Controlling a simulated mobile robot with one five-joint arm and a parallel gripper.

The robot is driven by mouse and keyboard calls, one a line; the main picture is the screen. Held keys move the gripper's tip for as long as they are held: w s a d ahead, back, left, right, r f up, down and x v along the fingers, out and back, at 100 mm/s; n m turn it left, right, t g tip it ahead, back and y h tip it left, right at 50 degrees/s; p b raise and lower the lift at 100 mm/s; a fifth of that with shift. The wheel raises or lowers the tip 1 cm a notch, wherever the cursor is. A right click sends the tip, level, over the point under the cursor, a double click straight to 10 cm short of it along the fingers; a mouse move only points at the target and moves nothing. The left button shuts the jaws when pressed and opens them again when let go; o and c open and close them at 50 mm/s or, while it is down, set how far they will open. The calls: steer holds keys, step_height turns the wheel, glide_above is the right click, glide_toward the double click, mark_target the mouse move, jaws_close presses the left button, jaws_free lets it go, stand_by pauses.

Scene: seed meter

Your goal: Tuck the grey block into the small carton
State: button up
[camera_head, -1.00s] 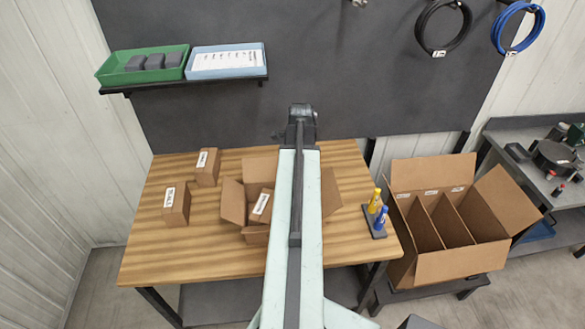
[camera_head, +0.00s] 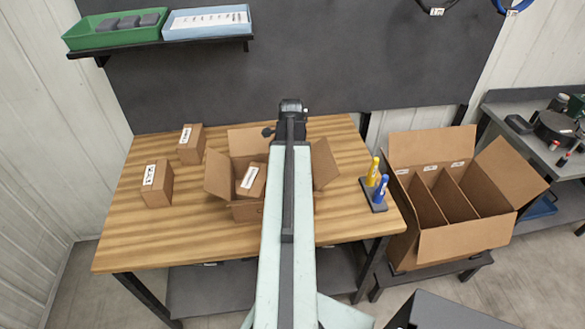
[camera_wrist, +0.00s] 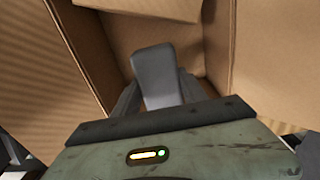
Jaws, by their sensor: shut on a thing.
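The grey block (camera_wrist: 153,72) is held between the fingers of my gripper (camera_wrist: 157,94) in the wrist view, with its far end pointing into the open carton. The small carton (camera_wrist: 255,60) has its brown walls and flaps around the block in that view; whether block and carton touch I cannot tell. In the head view the small carton (camera_head: 217,174) stands open on the table, with a labelled brown box (camera_head: 252,181) inside it. My arm covers the carton's right part there, and hides the held block and my fingers.
Two labelled boxes (camera_head: 157,184) (camera_head: 191,145) stand left on the wooden table (camera_head: 130,245). Yellow and blue bottles (camera_head: 376,184) stand at its right. A divided carton (camera_head: 455,243) is further right. Several grey blocks lie in a green tray (camera_head: 80,38) beside a blue tray (camera_head: 240,28) on the shelf.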

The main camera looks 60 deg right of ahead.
step_height(320, 180, down, 8)
steer(key=b, duration=0.7)
steer(key=shift+f, duration=0.2)
steer(key=shift+r, duration=0.1)
steer(key=o, duration=1.4)
steer(key=shift+c, duration=0.2)
step_height(320, 180, up, 12)
steer(key=p, duration=1.2)
